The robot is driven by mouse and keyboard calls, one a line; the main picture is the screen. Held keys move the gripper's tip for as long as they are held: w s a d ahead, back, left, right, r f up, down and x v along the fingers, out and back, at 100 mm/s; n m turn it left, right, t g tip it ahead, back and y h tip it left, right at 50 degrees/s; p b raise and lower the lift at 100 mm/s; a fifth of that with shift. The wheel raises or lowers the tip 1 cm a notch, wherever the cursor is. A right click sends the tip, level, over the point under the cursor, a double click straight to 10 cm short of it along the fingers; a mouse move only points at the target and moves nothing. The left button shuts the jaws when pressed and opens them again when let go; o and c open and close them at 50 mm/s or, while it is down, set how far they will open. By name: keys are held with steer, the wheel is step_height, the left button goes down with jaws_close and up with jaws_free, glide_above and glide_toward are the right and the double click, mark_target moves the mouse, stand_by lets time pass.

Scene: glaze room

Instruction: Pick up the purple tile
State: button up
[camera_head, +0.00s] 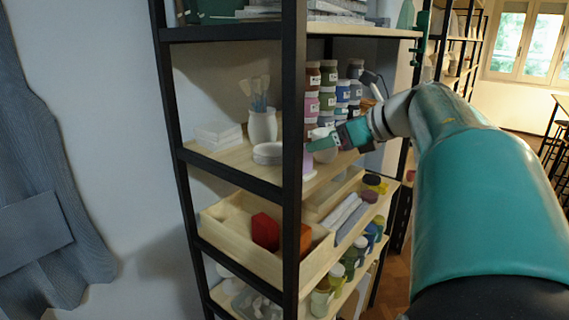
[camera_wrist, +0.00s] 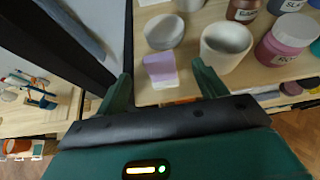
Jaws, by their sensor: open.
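The purple tile (camera_wrist: 161,70) shows in the wrist view as a small pale-purple block on the wooden shelf board, near its front edge. In the head view a sliver of the tile (camera_head: 308,163) shows just right of the black front post. My gripper (camera_wrist: 160,88) is open, with one green finger left of the tile and one right of it. The tile lies between and slightly beyond the fingertips, and I cannot tell whether either finger touches it. In the head view my gripper (camera_head: 318,148) reaches in at the shelf from the right.
A white round dish (camera_wrist: 164,31) stands just behind the tile and a white cup (camera_wrist: 225,46) stands to its right, close to the right finger. Paint jars (camera_wrist: 286,38) stand farther right. The black shelf post (camera_wrist: 100,40) is close on the left. A wooden drawer (camera_head: 240,250) is below.

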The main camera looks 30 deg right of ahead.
mark_target(312, 174)
steer(key=x, duration=0.4)
steer(key=shift+w+a+f, duration=0.1)
steer(key=shift+w+a, duration=0.05)
steer(key=shift+a, duration=0.05)
steer(key=c, duration=1.4)
